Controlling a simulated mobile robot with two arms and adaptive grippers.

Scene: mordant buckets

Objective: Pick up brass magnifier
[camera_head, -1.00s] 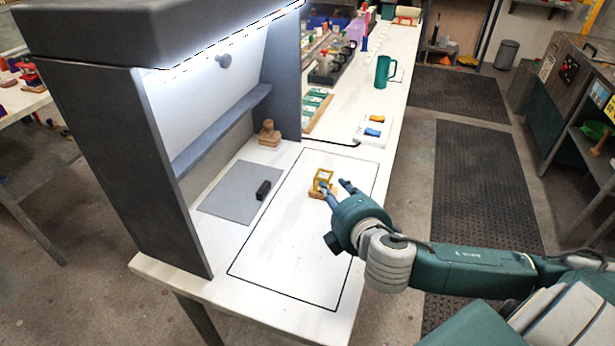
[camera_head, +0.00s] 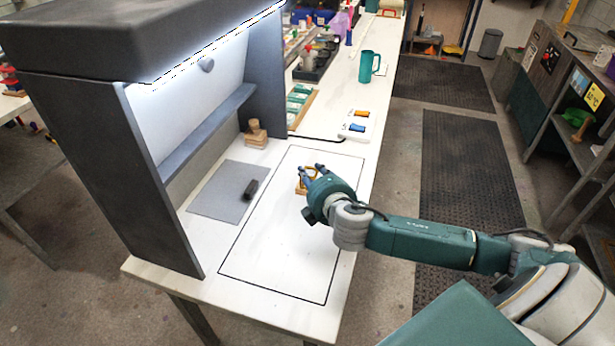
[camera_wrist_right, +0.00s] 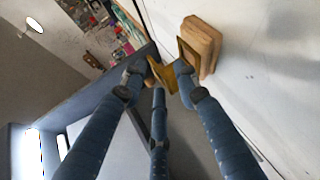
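The brass magnifier (camera_head: 309,171), a small folding brass frame, sits with a wooden block (camera_head: 300,189) inside the black outline on the white bench. My right gripper (camera_head: 312,168) is at it, with fingers apart around the upper brass part and hiding some of it. In the right wrist view, a brass plate (camera_wrist_right: 163,75) shows between the fingertips of my gripper (camera_wrist_right: 160,80), close to them. The wooden block (camera_wrist_right: 204,42) is just beyond. Firm contact cannot be made out. My left gripper is not in view.
A grey mat (camera_head: 225,190) with a small black block (camera_head: 251,189) lies left of the outline. A white tray with coloured pieces (camera_head: 357,122) and a green mug (camera_head: 368,66) stand farther back.

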